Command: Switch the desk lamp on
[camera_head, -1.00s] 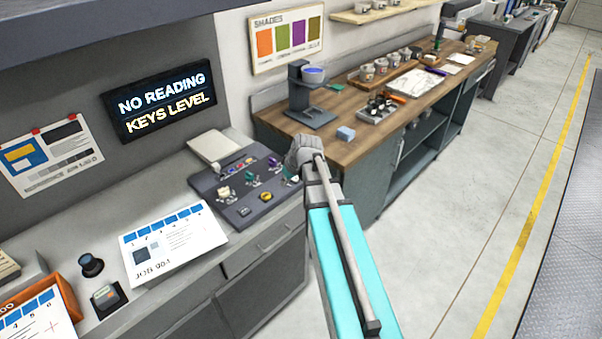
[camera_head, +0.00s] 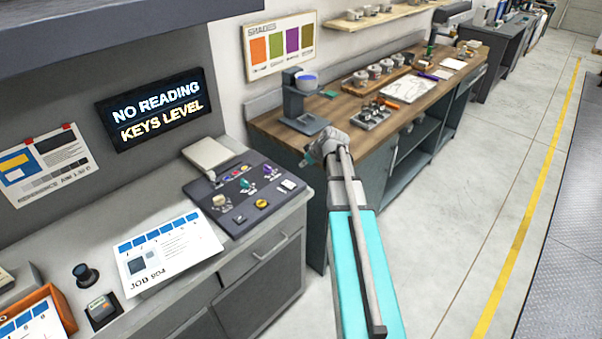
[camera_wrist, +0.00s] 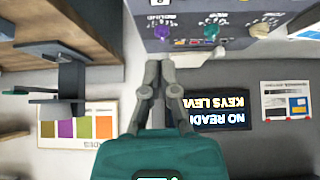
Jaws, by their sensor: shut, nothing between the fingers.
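What looks like the desk lamp, with a dark head (camera_head: 453,13) on a thin post, stands at the far end of the wooden bench (camera_head: 345,118) in the head view. It is small there, and I cannot make out a switch or whether it is lit. My gripper (camera_head: 309,158) is in front of the bench's near end, well short of the lamp. In the wrist view my gripper (camera_wrist: 160,66) has its fingers together and empty. The lamp does not show clearly in the wrist view, which is upside down.
A control panel (camera_head: 228,218) with coloured knobs lies left of my gripper. A dark stand (camera_head: 305,122) with a cup, a metal tray (camera_head: 373,120) and several pots occupy the bench. A shelf (camera_head: 385,16) hangs above. The floor (camera_head: 490,180) to the right is clear.

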